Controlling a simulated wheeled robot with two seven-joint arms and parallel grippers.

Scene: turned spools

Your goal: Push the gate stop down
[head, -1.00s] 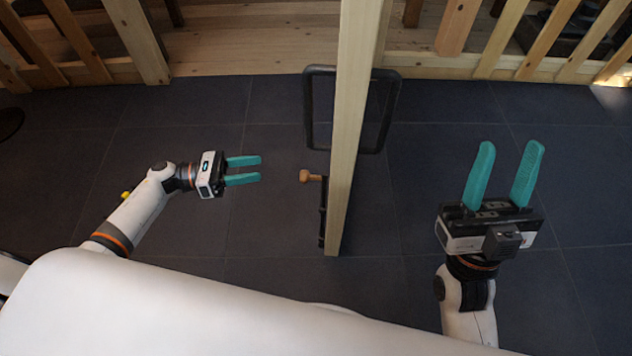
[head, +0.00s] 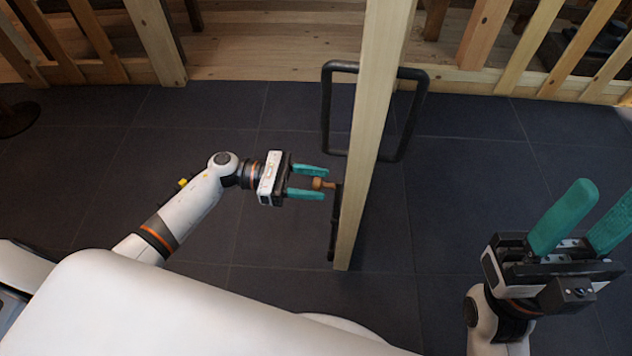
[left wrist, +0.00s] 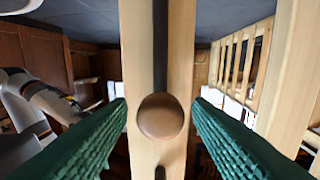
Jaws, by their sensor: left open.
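The gate stop shows as a round brown wooden knob (head: 322,184) on a dark rod (head: 334,225) along the left face of the wooden gate (head: 370,130). My left gripper (head: 325,182) is open, with its teal fingertips at the knob, one on each side in the head view. In the left wrist view the knob (left wrist: 160,116) sits between the two fingers, with visible gaps on both sides. I cannot tell whether the fingers reach fully around it. My right gripper (head: 598,204) is open and empty at the right, away from the gate.
A dark handle frame (head: 326,110) sticks out on both sides of the gate. A wooden slatted fence (head: 485,85) runs along the back. The dark tiled floor (head: 450,190) is clear between the gate and my right arm.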

